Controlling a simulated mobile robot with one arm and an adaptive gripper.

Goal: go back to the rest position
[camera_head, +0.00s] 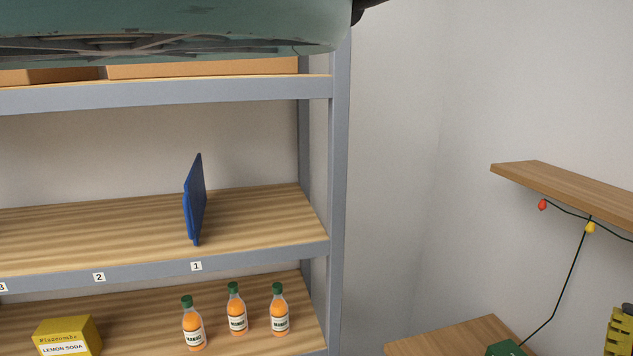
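My gripper is not in this view, so whether it is open or shut does not show. A grey metal shelf unit (341,200) with wooden boards fills the left and middle. A blue flat panel (195,200) stands upright, seen nearly edge-on, on its middle board above the label "1". Labels "2" and part of "3" show further left on the same edge.
Three orange bottles (237,313) with green caps and a yellow lemon soda box (68,336) stand on the lower board. A wall shelf (560,188) with a string of bulbs is at right. A greenish bulk overhangs the top.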

